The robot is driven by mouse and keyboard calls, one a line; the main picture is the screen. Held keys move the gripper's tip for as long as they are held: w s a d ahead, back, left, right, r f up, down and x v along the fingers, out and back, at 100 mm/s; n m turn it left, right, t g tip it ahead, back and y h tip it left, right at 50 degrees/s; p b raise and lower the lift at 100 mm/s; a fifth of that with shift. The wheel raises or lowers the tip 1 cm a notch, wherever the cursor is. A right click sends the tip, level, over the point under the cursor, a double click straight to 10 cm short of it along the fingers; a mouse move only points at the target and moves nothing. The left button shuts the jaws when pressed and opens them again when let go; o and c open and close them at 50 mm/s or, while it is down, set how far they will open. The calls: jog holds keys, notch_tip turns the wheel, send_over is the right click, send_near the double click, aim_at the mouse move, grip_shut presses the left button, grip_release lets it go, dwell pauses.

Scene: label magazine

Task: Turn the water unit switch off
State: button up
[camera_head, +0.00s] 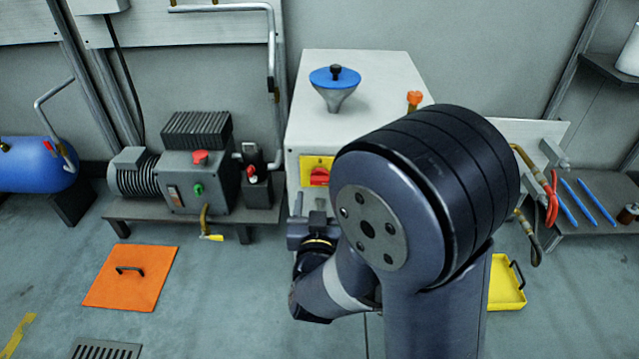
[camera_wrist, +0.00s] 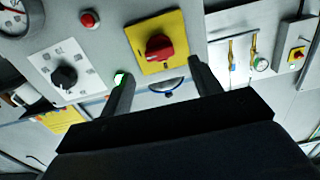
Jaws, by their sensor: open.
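A red rotary switch (camera_head: 319,177) on a yellow plate sits on the front of the white cabinet (camera_head: 355,75). No readable label shows that this is the water unit. The switch also shows in the wrist view (camera_wrist: 160,48), between and beyond my fingertips. Its handle looks roughly crosswise in that view, but I cannot read any on or off marks. My gripper (camera_wrist: 158,72) is open and empty, with a finger on each side of the switch and apparently apart from it. In the head view my gripper (camera_head: 308,212) is just below the switch, partly hidden by my arm.
The wrist view shows a black knob (camera_wrist: 65,77), a red button (camera_wrist: 89,19) and a green-lit button (camera_wrist: 121,78) nearby. Another red-on-yellow switch (camera_wrist: 297,54) is farther right. A motor unit (camera_head: 195,170) stands left of the cabinet. A blue-topped funnel (camera_head: 335,85) stands on it.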

jog(key=w+b, duration=0.1)
jog(key=w, duration=0.5)
jog(key=shift+w, duration=0.2)
jog(key=c, duration=1)
